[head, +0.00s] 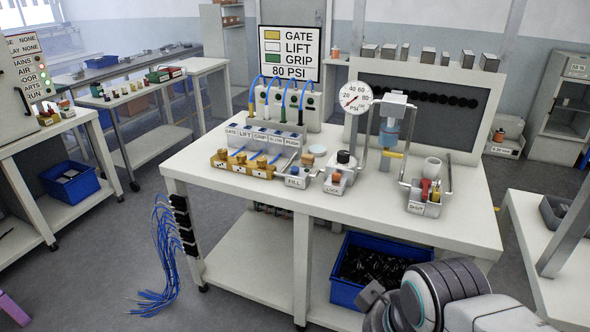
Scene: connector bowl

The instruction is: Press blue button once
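A small blue button (295,171) sits on top of a grey box labelled FILL (295,182), near the front edge of the white workbench (400,222). My arm comes in at the lower right, in front of the bench and well apart from the button. A dark grey part at its left end (370,296) seems to belong to my gripper. The fingertips cannot be made out, so I cannot see whether it is open or shut.
Right of the button stands a box labelled LOCK (338,178) with a black knob. Brass valve blocks (243,163) lie to its left. A pressure gauge (356,97) stands behind. Blue hoses (165,250) hang at the bench's left end. A blue bin (345,290) is below.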

